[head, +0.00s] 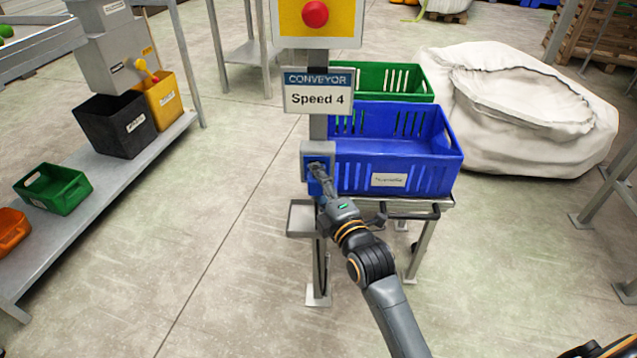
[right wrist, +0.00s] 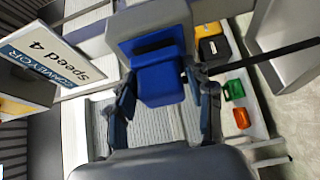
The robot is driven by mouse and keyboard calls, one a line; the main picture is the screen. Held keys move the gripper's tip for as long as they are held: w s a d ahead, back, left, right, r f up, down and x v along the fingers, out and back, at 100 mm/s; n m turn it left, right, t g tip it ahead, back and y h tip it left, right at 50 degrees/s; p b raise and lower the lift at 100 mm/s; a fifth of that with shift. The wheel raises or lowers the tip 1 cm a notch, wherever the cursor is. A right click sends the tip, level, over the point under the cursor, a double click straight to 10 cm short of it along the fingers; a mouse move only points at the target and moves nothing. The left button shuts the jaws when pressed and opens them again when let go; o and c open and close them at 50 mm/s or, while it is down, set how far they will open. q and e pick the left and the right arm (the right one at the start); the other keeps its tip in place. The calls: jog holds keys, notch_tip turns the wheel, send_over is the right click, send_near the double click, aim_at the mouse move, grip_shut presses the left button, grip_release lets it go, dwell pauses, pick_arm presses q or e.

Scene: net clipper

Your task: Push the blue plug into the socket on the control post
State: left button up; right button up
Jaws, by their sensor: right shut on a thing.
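The control post (head: 318,127) stands upright in the middle of the head view, with a grey socket box (head: 318,148) on it. My right gripper (head: 321,178) is at the front of this box. In the right wrist view, its two fingers (right wrist: 165,98) are on either side of the blue plug (right wrist: 162,85) and shut on it. The plug is against the face of the grey socket box (right wrist: 150,25); how deep it sits I cannot tell. In the head view the fingers partly hide the plug. My left gripper is not in view.
A sign reading "CONVEYOR Speed 4" (head: 318,92) and a red button (head: 315,14) are above the socket. A blue crate (head: 398,148) stands close on the right, a green crate (head: 400,80) behind it. A small tray (head: 301,218) is below. Floor left of the post is clear.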

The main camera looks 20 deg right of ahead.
jog(key=shift+w+d, duration=0.2)
jog(key=shift+w, duration=0.4)
jog(key=o, duration=1.3)
jog(key=shift+s, duration=0.15)
jog(key=shift+s+f, duration=0.1)
jog(key=shift+s, duration=0.3)
jog(key=s, duration=0.7)
jog(key=s+d, duration=0.1)
jog(key=s, duration=0.3)
jog(key=shift+d, duration=0.1)
